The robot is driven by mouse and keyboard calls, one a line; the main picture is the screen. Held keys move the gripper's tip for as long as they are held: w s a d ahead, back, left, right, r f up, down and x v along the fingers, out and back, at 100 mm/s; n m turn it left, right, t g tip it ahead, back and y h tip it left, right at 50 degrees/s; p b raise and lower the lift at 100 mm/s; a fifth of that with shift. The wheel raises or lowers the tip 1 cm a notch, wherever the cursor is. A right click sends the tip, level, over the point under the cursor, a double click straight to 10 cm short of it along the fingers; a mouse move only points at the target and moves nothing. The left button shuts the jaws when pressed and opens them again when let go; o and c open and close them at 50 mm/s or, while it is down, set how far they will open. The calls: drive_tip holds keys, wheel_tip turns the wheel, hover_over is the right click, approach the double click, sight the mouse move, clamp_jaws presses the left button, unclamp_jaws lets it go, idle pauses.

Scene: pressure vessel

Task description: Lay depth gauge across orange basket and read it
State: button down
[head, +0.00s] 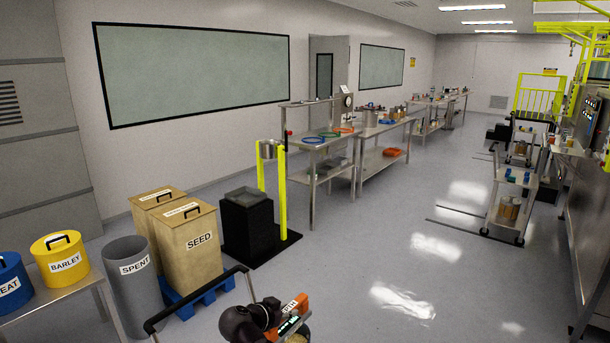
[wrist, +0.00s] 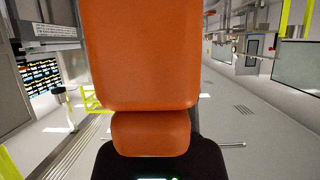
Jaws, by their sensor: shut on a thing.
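My gripper (head: 294,312) is at the bottom edge of the head view, with orange and dark parts and a small lit display. Its orange fingers (wrist: 140,60) fill the middle of the wrist view, and it is shut. A thin metal rod (wrist: 232,145) sticks out to the right beside its dark body; it looks like part of the depth gauge, whose rest is hidden. No basket shows clearly. An orange object (head: 393,151) lies on the lower shelf of a far steel table; I cannot tell whether it is the orange basket.
Steel tables (head: 315,143) with coloured rings stand along the left wall. Seed bins (head: 190,245), a grey spent bin (head: 133,285), a black box (head: 248,222) and yellow posts (head: 282,195) stand nearer. A cart (head: 510,215) is at right. The middle floor is clear.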

sight(288, 309)
wheel_tip(288, 309, up, 17)
drive_tip(key=p, duration=1.7)
drive_tip(key=shift+d, duration=0.1)
